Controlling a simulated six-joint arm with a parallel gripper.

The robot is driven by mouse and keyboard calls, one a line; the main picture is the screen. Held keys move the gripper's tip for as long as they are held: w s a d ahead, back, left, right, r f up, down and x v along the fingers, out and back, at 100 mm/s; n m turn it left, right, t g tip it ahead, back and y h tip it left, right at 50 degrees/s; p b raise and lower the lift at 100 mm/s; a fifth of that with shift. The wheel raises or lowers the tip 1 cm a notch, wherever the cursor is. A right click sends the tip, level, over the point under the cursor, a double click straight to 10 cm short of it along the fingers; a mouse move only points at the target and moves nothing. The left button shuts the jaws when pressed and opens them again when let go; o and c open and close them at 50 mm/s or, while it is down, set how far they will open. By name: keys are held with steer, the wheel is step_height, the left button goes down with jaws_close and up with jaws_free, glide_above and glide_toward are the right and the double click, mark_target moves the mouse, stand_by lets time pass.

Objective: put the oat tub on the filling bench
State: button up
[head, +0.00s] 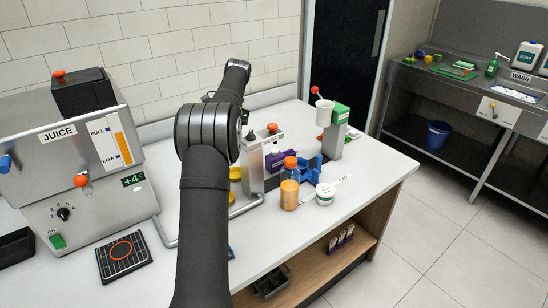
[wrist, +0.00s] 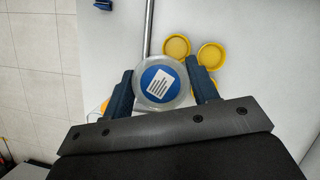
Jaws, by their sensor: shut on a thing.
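My gripper (wrist: 162,88) is shut on a round clear tub (wrist: 144,91) with a blue disc and a white label on top, its fingers on either side of it. The label is too small to read, so I cannot confirm it is the oat tub. In the head view my arm hides the gripper and this tub. A pale worktop (head: 277,232) carries the juice machine and other gear. It also shows below the gripper in the wrist view (wrist: 270,60). I cannot tell whether the held tub touches it.
Several yellow round pieces (wrist: 177,47) lie close to the held tub, beside a metal rail (wrist: 149,30). The juice machine (head: 75,160) stands at left. An orange bottle (head: 289,188), a small white tub (head: 325,194) and a green-topped device (head: 335,130) stand right of my arm.

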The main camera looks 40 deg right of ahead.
steer(key=w+d+r+m+t+h, duration=0.1)
steer(key=w+d+m+t+h, duration=0.4)
steer(key=w+d+m, duration=1.15)
steer(key=s+d+f+m+h, duration=0.1)
steer(key=s+d+f+m, duration=0.3)
steer(key=s+d+m, duration=0.95)
steer(key=s+d+f, duration=0.2)
steer(key=s+d, duration=0.1)
steer(key=s, duration=0.6)
steer(key=s+d+f+m+h, duration=0.1)
steer(key=s+d+f, duration=0.25)
steer(key=s, duration=0.65)
steer(key=s+d+f, duration=0.2)
steer(key=s+d, duration=0.1)
steer(key=s, duration=0.6)
steer(key=shift+w+d+f, duration=0.15)
steer(key=shift+w+f, duration=2.55)
steer(key=shift+w, duration=0.1)
steer(key=shift+w+d+f, duration=0.1)
steer(key=shift+w+f, duration=2.6)
steer(key=shift+w, duration=0.1)
